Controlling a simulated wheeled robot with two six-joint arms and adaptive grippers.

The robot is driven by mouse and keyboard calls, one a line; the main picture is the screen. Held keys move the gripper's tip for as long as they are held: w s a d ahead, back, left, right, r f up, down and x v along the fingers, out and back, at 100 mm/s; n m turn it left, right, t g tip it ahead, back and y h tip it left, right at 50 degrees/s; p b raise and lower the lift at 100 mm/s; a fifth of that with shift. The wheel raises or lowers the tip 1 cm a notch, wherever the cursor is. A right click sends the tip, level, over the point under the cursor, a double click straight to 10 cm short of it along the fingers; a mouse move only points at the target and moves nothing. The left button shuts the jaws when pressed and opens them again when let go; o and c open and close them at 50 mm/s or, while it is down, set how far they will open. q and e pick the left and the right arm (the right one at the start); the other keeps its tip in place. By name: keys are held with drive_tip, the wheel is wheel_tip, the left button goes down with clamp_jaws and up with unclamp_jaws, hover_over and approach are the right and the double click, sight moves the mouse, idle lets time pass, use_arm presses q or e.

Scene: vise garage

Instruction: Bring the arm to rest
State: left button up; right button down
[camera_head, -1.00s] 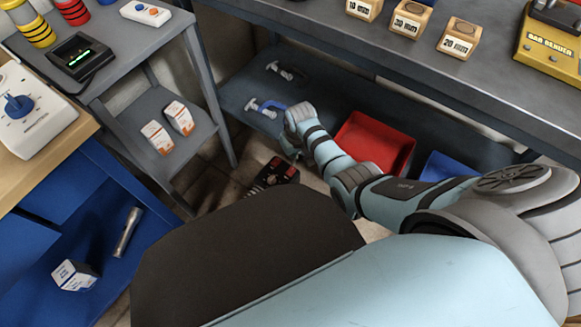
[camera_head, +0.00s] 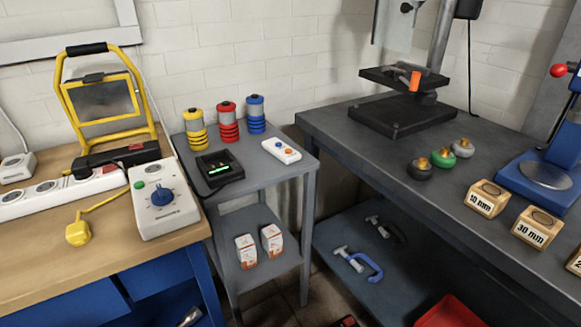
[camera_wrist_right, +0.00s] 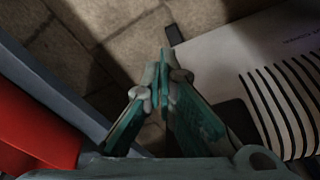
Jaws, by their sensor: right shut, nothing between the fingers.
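My right gripper (camera_wrist_right: 164,75) shows in the right wrist view. Its two fingers are together with nothing between them, and it points down over the tiled floor (camera_wrist_right: 105,45). A grey shelf edge (camera_wrist_right: 55,85) runs along the left of that view, beside the gripper and apart from it. In the head view neither of my arms shows now. My left gripper is in no view.
A red bin (camera_wrist_right: 35,125) lies left of the gripper; a red bin (camera_head: 449,313) also shows at the head view's bottom edge. A grey workbench (camera_head: 340,130) stands right, a small grey table (camera_head: 255,175) centre, a wooden-topped bench (camera_head: 105,255) left.

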drive_tip(key=s+d+f, duration=0.2)
drive_tip(key=s+f, duration=0.2)
drive_tip(key=s, duration=0.9)
drive_tip(key=s+d+f, duration=0.2)
drive_tip(key=s+f, duration=0.2)
drive_tip(key=s, duration=1)
use_arm(q)
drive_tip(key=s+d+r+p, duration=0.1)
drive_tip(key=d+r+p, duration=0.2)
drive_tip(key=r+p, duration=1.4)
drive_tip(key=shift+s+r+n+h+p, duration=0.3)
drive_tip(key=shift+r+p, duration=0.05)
drive_tip(key=shift+p, duration=0.2)
use_arm(e)
drive_tip(key=s+a+r, duration=0.1)
drive_tip(key=a+r, duration=0.2)
drive_tip(key=r, duration=1.4)
drive_tip(key=shift+s+r, duration=0.15)
drive_tip(key=shift+r, duration=0.05)
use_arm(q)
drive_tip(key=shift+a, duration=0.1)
